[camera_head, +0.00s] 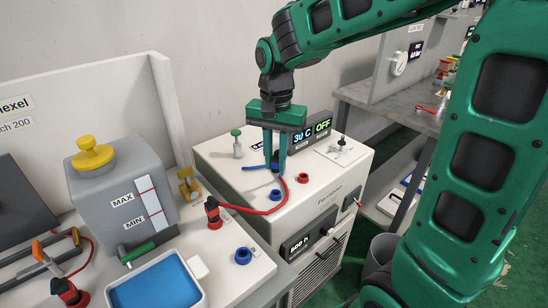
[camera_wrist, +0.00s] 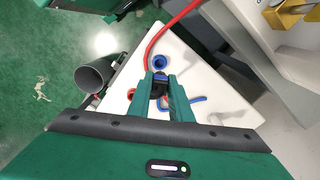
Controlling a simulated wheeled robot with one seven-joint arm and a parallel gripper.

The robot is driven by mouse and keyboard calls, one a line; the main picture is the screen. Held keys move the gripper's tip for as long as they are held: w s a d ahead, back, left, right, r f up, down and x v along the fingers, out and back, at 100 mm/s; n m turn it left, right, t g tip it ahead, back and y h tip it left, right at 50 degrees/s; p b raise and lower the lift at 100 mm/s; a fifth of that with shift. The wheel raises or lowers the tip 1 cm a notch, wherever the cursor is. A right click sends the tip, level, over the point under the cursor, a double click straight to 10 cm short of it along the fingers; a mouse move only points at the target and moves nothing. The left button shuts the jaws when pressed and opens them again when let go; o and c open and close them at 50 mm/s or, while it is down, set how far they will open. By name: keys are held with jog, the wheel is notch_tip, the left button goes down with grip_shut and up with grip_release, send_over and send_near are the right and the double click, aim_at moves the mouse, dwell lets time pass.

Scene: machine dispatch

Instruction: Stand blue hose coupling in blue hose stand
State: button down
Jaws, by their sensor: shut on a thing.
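My gripper (camera_head: 275,165) is shut on the blue hose coupling, a dark piece with blue on it, and holds it over the white machine's top. The coupling (camera_wrist: 158,85) shows between the fingertips in the wrist view. The blue hose (camera_head: 255,168) runs off to the left in the head view and shows right of the fingers in the wrist view (camera_wrist: 199,99). The fingers partly hide the coupling.
A red ring (camera_head: 303,178) sits right of the blue one. A red hose (camera_head: 255,211) crosses near the gripper from a red coupling (camera_head: 213,213). Another blue ring (camera_head: 243,256) is on the left bench. A green-topped piece (camera_head: 237,144) stands at the machine's back left.

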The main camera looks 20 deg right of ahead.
jog(key=shift+s+a+f, duration=0.15)
jog(key=shift+f, duration=2.25)
jog(key=shift+f, duration=1.1)
jog(key=c, duration=1.1)
grip_release()
jog(key=shift+r, duration=3)
